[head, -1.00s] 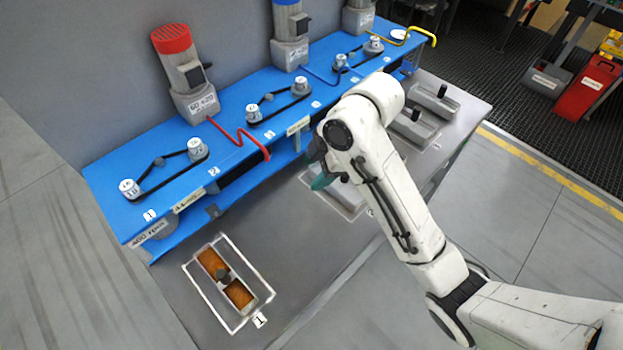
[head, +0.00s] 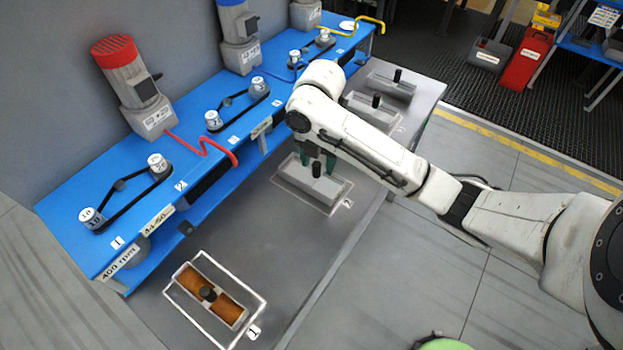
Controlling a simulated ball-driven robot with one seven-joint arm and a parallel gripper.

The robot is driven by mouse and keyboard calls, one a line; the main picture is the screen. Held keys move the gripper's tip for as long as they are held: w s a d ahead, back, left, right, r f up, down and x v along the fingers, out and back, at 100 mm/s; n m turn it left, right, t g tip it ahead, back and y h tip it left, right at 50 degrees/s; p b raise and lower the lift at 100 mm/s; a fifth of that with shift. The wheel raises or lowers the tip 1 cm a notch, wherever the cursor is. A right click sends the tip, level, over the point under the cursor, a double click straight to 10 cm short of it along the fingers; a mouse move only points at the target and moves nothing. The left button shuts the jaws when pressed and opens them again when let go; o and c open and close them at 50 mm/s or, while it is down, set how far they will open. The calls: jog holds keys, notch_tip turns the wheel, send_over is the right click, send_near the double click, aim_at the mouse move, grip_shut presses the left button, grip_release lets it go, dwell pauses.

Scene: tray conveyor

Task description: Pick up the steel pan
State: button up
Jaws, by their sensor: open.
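A grey steel pan (head: 296,176) with an upright dark knob (head: 316,169) sits in the outlined slot marked 2 on the grey table. My gripper (head: 318,163) points down right over this pan, its green fingers open on either side of the knob. It does not appear closed on the knob; the arm hides part of the fingers, so I cannot tell whether they touch it. Two more grey pans with dark knobs stand behind, one in the middle back (head: 369,110) and one at the far end (head: 388,83).
A pan with orange-brown sections (head: 228,310) sits in the white frame marked 1 at the front. A blue bench (head: 180,185) with motors, pulleys and belts runs along the left. Table room between slots 1 and 2 is clear.

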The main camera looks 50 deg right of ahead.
aim_at(317, 174)
jog(key=shift+w+f+p, duration=0.15)
jog(key=shift+f+p, duration=0.15)
jog(key=shift+f, duration=2.35)
jog(key=shift+c, duration=0.4)
grip_shut()
